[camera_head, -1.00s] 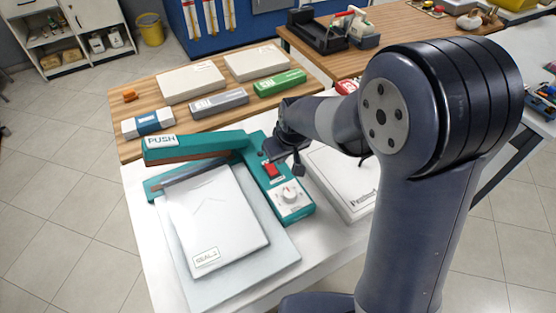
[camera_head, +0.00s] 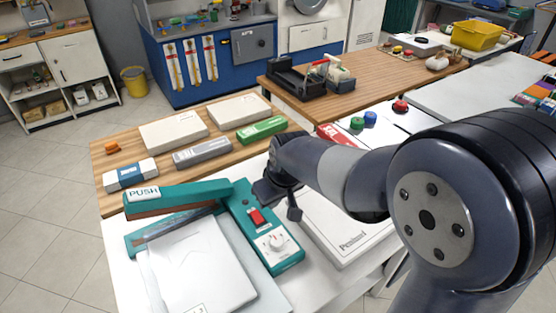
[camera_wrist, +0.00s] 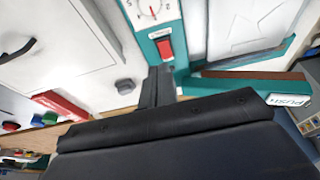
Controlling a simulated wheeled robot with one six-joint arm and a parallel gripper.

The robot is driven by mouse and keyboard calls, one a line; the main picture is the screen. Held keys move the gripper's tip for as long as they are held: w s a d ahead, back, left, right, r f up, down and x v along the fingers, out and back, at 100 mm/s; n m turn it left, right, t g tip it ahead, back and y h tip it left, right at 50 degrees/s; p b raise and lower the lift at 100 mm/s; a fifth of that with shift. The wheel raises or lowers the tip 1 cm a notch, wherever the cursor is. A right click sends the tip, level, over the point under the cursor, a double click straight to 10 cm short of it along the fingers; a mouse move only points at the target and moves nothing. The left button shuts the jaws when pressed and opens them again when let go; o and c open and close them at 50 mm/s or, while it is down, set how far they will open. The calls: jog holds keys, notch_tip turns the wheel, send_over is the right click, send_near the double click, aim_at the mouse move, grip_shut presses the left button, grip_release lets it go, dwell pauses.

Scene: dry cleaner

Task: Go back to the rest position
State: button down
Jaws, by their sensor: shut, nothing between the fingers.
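My gripper (camera_head: 294,207) hangs over the right side of the teal heat sealer (camera_head: 262,240), near its red switch. In the wrist view my gripper (camera_wrist: 157,85) shows as dark fingers closed together with nothing between them, close to the red switch (camera_wrist: 165,47). I cannot tell the exact gap between fingers and sealer. The sealer's arm, marked PUSH (camera_head: 180,199), is raised at an angle. A white packet (camera_head: 200,265) lies in front of it. My arm reaches in from the right and hides part of the table behind it.
A white flat box (camera_head: 345,232) lies right of the sealer. Several boxes, among them a green box (camera_head: 262,130) and a grey box (camera_head: 202,157), lie on the wooden strip behind. A black tray (camera_head: 300,85) stands on the wooden table further back. Open floor (camera_head: 45,200) is at left.

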send_over(261, 221)
jog(key=s+d, duration=0.1)
jog(key=s, duration=0.1)
jog(key=f+p, duration=0.1)
jog(key=f, duration=0.8)
jog(key=shift+w, duration=0.2)
jog(key=shift+w+a+f, duration=0.1)
jog(key=shift+w+f, duration=0.05)
jog(key=shift+w, duration=0.1)
jog(key=p, duration=0.2)
jog(key=shift+w+a+g+h+p, duration=0.3)
jog(key=shift+w+p, duration=0.1)
jog(key=shift+w+a+p, duration=0.15)
jog(key=shift+w+p, duration=0.05)
jog(key=shift+p, duration=0.15)
jog(key=shift+f+b, duration=0.1)
jog(key=shift+b, duration=0.25)
